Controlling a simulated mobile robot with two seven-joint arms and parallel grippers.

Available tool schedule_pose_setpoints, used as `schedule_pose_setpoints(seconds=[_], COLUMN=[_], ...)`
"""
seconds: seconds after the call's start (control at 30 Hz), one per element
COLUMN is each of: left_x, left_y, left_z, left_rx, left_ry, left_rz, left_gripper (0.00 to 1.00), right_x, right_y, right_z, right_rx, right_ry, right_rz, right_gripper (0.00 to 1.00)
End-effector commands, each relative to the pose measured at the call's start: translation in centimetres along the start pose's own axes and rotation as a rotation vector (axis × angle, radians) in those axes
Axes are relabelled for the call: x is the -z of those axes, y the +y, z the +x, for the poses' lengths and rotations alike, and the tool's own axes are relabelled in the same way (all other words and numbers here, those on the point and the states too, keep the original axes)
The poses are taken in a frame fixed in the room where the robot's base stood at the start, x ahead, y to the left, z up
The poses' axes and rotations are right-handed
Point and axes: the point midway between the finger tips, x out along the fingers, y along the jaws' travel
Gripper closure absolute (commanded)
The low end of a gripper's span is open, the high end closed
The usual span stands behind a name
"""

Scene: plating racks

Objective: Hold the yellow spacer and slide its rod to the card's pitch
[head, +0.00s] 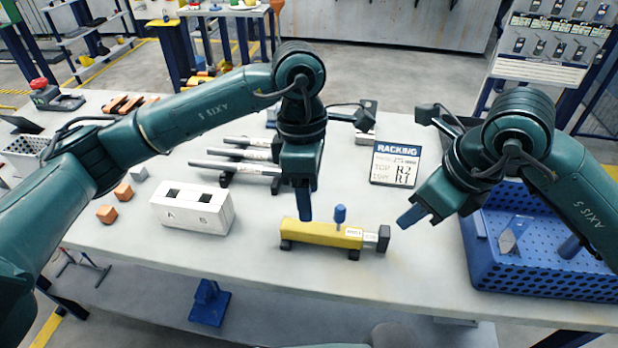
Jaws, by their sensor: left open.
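The yellow spacer (313,233) lies on the front middle of the table on dark feet. A blue knob (340,214) stands on top of it. A short grey rod (370,239) sticks out of its right end and carries a dark end block (384,238). My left gripper (304,210) points down at the spacer's left half; it is open, and contact is unclear. My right gripper (411,216) is right of the end block and apart from it; its finger gap is hidden. The card (394,163) headed RACKING stands behind the spacer; its pitch line is too small to read surely.
A white block marked A and B (193,222) with dark slots stands to the left. Grey bars (235,166) lie behind it. Orange and grey cubes (107,214) sit farther left. A blue perforated crate (540,281) is at the right. The table front is clear.

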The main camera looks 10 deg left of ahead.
Motion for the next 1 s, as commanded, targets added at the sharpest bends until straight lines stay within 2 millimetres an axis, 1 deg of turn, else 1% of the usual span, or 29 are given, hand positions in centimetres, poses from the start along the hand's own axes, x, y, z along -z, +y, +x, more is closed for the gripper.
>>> schedule_pose_setpoints(seconds=[0.03,0.1,0.17,0.27,0.37,0.7,0.9,1.0], left_x=[-0.1,-0.1,-0.1,0.1,0.2,0.7,0.9,0.9], left_y=[0.3,0.7,0.9,1.1,1.1,1.8,2.2,2.3], left_z=[-0.6,-1.0,-1.0,-0.2,1.3,7.9,10.6,11.3], left_rx=[-0.045,-0.085,-0.103,-0.109,-0.106,-0.103,-0.106,-0.106], left_ry=[0.033,0.065,0.080,0.088,0.086,0.084,0.083,0.083], left_rz=[0.017,0.028,0.032,0.034,0.034,0.032,0.033,0.033], left_gripper=[0.45,0.45,0.45,0.45,0.45,0.45,0.45,0.45], right_x=[0.0,0.0,0.0,0.0,0.0,0.0,0.0,0.0], right_y=[0.0,0.0,0.0,0.0,0.0,0.0,0.0,0.0], right_z=[0.0,0.0,0.0,0.0,0.0,0.0,0.0,0.0], right_rx=[0.000,0.000,0.000,0.000,0.000,0.000,0.000,0.000], right_ry=[0.000,0.000,0.000,0.000,0.000,0.000,0.000,0.000], right_rz=[0.000,0.000,0.000,0.000,0.000,0.000,0.000,0.000], right_gripper=[0.64,0.64,0.64,0.64,0.64,0.64,0.64,0.64])
